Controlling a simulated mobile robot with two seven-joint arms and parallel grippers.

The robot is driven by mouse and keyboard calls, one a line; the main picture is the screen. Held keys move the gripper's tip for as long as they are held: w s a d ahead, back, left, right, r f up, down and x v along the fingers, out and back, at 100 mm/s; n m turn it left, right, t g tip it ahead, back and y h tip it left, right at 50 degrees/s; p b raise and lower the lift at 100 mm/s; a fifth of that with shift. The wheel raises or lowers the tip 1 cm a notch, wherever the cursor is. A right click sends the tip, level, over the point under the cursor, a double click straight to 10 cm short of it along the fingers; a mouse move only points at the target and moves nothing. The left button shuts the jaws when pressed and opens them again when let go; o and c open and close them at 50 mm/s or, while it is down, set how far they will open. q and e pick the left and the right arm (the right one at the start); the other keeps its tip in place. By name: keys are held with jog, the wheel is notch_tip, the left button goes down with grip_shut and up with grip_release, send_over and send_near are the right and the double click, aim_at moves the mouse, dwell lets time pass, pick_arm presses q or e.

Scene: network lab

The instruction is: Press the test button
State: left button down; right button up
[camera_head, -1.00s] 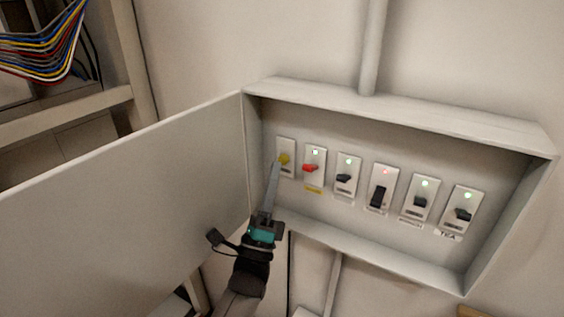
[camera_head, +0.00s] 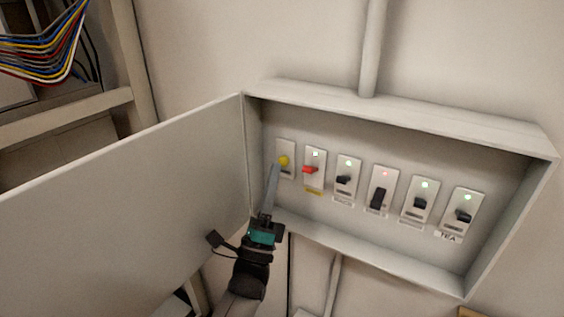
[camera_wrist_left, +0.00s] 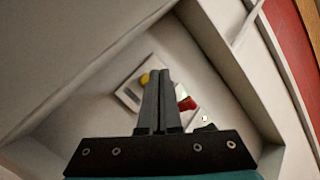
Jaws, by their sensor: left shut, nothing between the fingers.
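The test button is a round yellow button (camera_head: 284,160) on the leftmost white module inside the open wall box. It also shows in the left wrist view as a yellow knob (camera_wrist_left: 145,79), just left of the fingertips. My left gripper (camera_head: 275,170) is shut and empty, its fingers pointing up into the box with the tips just below and left of the button. In the left wrist view the closed fingers (camera_wrist_left: 163,75) cover part of the module. Whether the tips touch the button I cannot tell. My right gripper is not in view.
The box (camera_head: 400,110) holds several breakers in a row; the red-handled switch (camera_head: 310,169) is right beside the yellow button. The open door (camera_head: 120,200) stands to the left of my arm. A rack with colored cables (camera_head: 45,50) is at the upper left.

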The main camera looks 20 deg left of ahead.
pick_arm(q)
jog(key=shift+w, duration=0.1)
dwell(0.7)
jog(key=shift+w, duration=0.35)
jog(key=shift+w+d+b, duration=0.1)
jog(key=shift+w+b, duration=0.25)
jog(key=shift+b, duration=0.15)
dwell(0.4)
jog(key=shift+s, duration=0.1)
jog(key=shift+s+p, duration=0.45)
jog(key=shift+s, duration=0.25)
jog(key=s, duration=0.1)
jog(key=s+p, duration=0.1)
jog(key=s, duration=0.1)
jog(key=s+a+p, duration=0.1)
jog(key=s, duration=0.1)
dwell(0.4)
